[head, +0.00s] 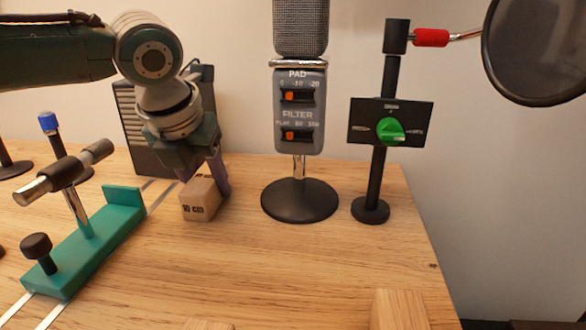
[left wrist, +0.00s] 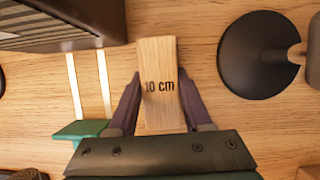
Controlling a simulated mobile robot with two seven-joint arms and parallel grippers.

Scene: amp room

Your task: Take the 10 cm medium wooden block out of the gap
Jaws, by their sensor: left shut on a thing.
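The 10 cm wooden block (head: 199,200) is pale wood with dark print. In the left wrist view the block (left wrist: 159,60) reads "10 cm" and lies between my two fingers. My left gripper (head: 205,178) comes down from above and is shut on it; the left wrist view shows its fingers (left wrist: 158,105) on both sides. The block is at or just above the table, right of the metal rails; I cannot tell if it touches. A teal clamp-like fixture (head: 88,245) stands on the rails to the left, apart from the block. My right gripper is out of view.
A dark ribbed amp (head: 150,130) stands behind the block. A microphone on a round base (head: 299,201) and a post with a green-knob switch (head: 391,131) stand to the right. Another wooden block (head: 398,310) shows at the front edge.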

